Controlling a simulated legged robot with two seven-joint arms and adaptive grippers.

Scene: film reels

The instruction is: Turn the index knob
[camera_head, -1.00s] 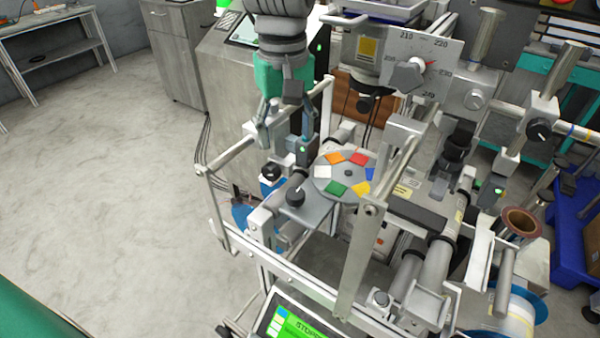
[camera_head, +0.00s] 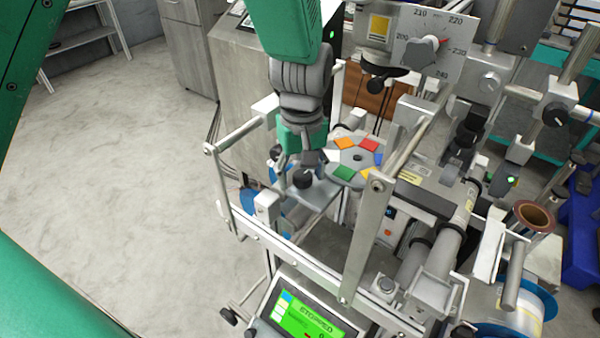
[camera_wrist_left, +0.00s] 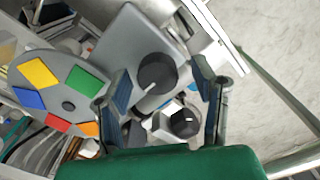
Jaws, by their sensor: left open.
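The index knob (camera_head: 303,180) is a round black knob on a grey plate, beside the disc (camera_head: 353,172) with coloured patches. In the left wrist view the knob (camera_wrist_left: 157,72) shows a white pointer line. My left gripper (camera_head: 299,172) is open and hangs over the plate at the knob. In the left wrist view the two fingers of the left gripper (camera_wrist_left: 160,75) stand on either side of the knob, with gaps between; I cannot tell whether they reach down around it. My right gripper is in neither view.
A metal frame with a rail (camera_head: 240,135) and an upright bar (camera_head: 366,240) stands close around the plate. A dial plate (camera_head: 432,45) is behind. A green screen (camera_head: 304,318) reading STOPPED sits in front. Open floor (camera_head: 110,170) lies left.

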